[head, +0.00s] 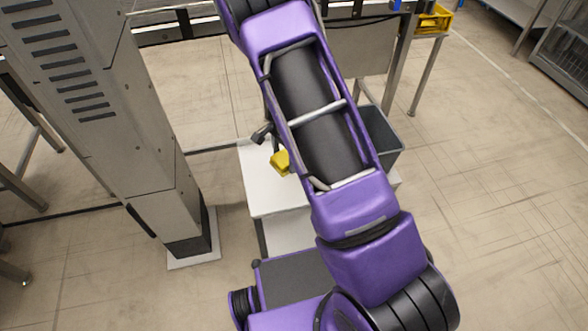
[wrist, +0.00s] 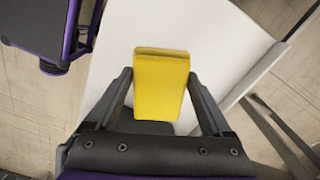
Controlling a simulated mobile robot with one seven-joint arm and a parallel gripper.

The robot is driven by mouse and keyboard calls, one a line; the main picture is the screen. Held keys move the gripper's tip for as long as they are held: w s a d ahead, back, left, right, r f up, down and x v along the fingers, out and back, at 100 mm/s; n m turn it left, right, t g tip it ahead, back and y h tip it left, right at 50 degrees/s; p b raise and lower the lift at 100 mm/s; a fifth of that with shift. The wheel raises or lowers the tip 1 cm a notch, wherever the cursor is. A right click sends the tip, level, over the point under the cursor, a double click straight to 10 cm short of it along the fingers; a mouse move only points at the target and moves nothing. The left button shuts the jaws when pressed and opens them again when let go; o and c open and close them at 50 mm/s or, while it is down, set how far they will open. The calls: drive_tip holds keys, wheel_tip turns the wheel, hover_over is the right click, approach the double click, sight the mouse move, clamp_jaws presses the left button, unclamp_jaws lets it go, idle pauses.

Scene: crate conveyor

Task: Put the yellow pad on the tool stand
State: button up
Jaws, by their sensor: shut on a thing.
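The yellow pad (wrist: 160,85) is held between the two dark fingers of my gripper (wrist: 159,78) in the wrist view. The pad also shows in the head view (head: 280,162), just left of my purple arm. Below it is the white top of a small stand (head: 272,197), which I take to be the tool stand; it also fills much of the wrist view (wrist: 215,45). I cannot tell whether the pad touches the top or hangs above it. Most of my gripper is hidden behind my arm in the head view.
A grey bin (head: 387,143) is beside the stand on the right. A tall grey machine column (head: 105,110) stands on the left. A yellow crate (head: 433,20) is at the back right. The visible left part of the stand top looks bare. Open floor lies to the right.

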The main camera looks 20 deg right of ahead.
drive_tip(key=shift+f+b, duration=0.4)
drive_tip(key=shift+f, duration=2.45)
drive_tip(key=o, duration=1)
drive_tip(key=shift+c, duration=0.2)
wheel_tip(320, 180, up, 12)
drive_tip(key=shift+p, duration=1.05)
